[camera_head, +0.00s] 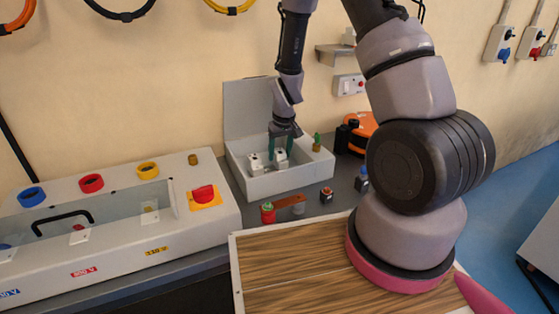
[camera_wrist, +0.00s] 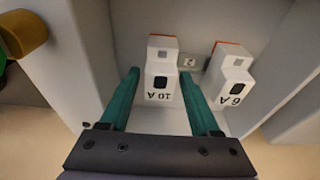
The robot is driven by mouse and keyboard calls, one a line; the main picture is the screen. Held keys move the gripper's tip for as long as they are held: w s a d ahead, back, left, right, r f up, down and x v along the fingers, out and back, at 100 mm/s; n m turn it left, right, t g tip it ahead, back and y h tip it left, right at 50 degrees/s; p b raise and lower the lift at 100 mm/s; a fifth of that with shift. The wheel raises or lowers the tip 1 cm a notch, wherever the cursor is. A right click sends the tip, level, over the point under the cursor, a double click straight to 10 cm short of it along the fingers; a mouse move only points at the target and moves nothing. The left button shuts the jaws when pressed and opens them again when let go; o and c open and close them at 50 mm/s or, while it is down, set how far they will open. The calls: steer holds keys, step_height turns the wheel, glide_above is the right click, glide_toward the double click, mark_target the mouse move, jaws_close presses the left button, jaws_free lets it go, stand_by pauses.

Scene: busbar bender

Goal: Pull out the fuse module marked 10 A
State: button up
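The 10 A fuse module (camera_wrist: 160,82) is a white block with a dark square and an orange edge at its far end. It stands in the open white box (camera_head: 286,184), upright in its row. My gripper (camera_wrist: 160,74) is open, with one green finger on each side of this module. A narrow gap shows at the left finger; the right finger is very close to the module, and contact there is unclear. In the head view the gripper (camera_head: 281,147) reaches down into the box. The similar 6 A module (camera_wrist: 231,80) stands to the right, outside the fingers.
The box walls rise close around the gripper, with the raised lid (camera_head: 245,105) behind. A white panel with coloured rings (camera_head: 100,225) stands left. An orange-black device (camera_head: 358,132) and small buttons (camera_head: 326,194) are nearby.

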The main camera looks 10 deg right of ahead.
mark_target(280, 152)
jaws_close()
steer(key=shift+r, duration=0.1)
steer(key=shift+r, duration=0.5)
steer(key=shift+r, duration=0.45)
steer(key=shift+r, duration=2.35)
